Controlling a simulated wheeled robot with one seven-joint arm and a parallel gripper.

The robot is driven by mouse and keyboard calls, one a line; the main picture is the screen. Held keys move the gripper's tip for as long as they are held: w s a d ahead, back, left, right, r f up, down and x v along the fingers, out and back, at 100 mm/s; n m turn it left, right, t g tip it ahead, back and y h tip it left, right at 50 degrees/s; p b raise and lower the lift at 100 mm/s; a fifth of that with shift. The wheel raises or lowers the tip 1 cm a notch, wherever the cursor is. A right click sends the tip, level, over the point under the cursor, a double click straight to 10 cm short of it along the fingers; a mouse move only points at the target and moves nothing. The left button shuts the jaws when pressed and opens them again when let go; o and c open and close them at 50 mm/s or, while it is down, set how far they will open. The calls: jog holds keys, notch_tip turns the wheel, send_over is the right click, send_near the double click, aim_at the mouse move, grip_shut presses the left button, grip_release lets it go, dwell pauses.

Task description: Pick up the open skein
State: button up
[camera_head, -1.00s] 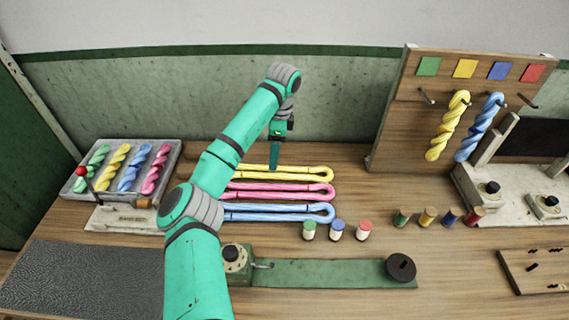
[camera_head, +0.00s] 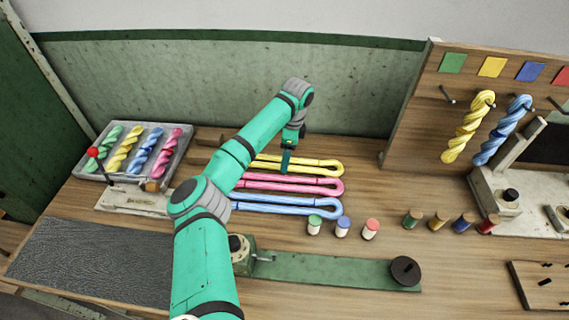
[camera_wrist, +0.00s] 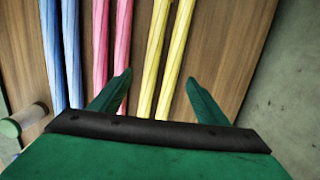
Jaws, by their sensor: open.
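Three open skeins lie side by side on the wooden table: yellow (camera_head: 318,168) at the back, pink (camera_head: 322,187) in the middle and blue (camera_head: 318,207) in front. My gripper (camera_head: 286,162) is pointed down over the yellow skein. In the wrist view my gripper (camera_wrist: 155,88) is open, its green fingers apart. The yellow skein (camera_wrist: 166,60) runs between the fingers, nearer the middle. The pink skein (camera_wrist: 111,50) passes by the left finger, and the blue skein (camera_wrist: 63,50) lies further left. My arm hides the skeins' left ends in the head view.
A tray (camera_head: 182,158) of twisted skeins stands at the left. A peg board (camera_head: 420,110) with yellow and blue twisted skeins stands at the right. Small capped cylinders (camera_head: 342,229) stand in front of the blue skein. A green bar device (camera_head: 330,272) lies nearer.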

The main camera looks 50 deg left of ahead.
jog(key=shift+f, duration=1)
jog(key=c, duration=1.1)
jog(key=shift+c, duration=0.2)
